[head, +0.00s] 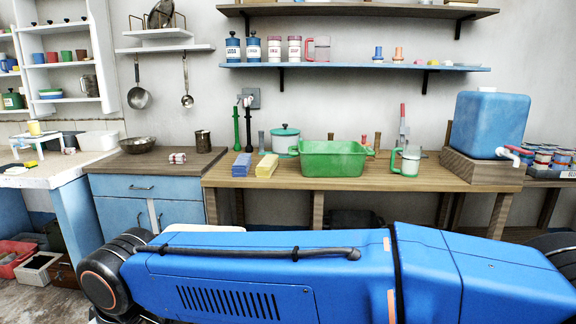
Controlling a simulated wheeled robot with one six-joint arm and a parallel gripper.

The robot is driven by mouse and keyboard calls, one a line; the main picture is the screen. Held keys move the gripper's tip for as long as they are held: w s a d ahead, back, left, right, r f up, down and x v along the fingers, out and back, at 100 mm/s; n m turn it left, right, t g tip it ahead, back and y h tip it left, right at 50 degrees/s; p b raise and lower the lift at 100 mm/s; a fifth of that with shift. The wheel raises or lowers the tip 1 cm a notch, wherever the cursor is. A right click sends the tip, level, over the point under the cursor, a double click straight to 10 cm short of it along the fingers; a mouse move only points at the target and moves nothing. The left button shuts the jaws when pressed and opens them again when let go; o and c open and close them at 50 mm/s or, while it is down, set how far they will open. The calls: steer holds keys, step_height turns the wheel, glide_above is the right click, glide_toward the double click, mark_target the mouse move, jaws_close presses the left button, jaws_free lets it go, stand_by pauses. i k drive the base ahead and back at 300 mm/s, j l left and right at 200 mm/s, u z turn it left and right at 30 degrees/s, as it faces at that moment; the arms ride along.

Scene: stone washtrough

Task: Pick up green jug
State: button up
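The green jug (411,161) stands upright on the wooden bench (345,184), just right of the green basin (333,160). Its body looks pale and see-through, and its green handle is on the left, towards the basin. My gripper is not in view; only blue links of my own arm fill the lower part of the head view, in front of the bench.
A blue tank (488,122) with a tap stands on a wooden block at the right. Blue and yellow blocks (266,166) lie left of the basin. A pinkish jug (318,49) sits on the blue wall shelf (350,67) above. Bench front beside the jug is clear.

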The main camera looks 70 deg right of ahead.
mark_target(412, 156)
steer(key=z, duration=1.95)
